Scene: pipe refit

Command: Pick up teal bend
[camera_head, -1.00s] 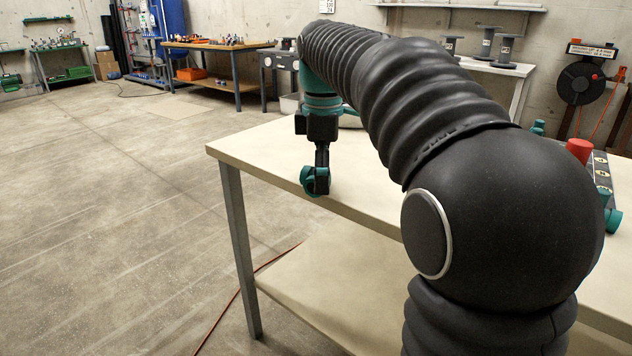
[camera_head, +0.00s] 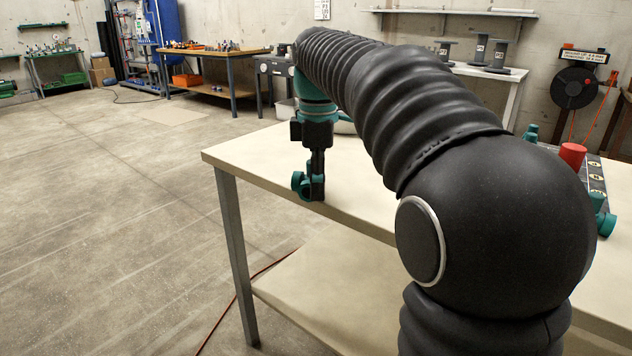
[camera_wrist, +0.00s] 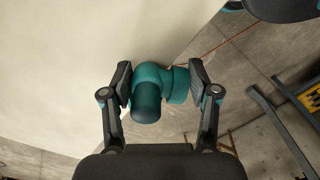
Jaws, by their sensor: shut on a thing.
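The teal bend (camera_wrist: 148,92) is a short curved pipe piece with a thick collar, held between the two black fingers of my gripper (camera_wrist: 160,85) in the wrist view. My gripper is shut on it. In the head view the bend (camera_head: 299,184) shows at the tips of my gripper (camera_head: 314,186), by the left front edge of the pale tabletop (camera_head: 245,155). I cannot tell whether the bend touches the tabletop or is just above it.
Other teal fittings (camera_head: 606,222) and a red piece (camera_head: 573,155) stand at the right of the table, partly behind my arm. A hose reel (camera_head: 574,88) hangs on the wall at back right. Open floor (camera_head: 100,220) lies to the left. A lower shelf (camera_head: 330,300) spans under the tabletop.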

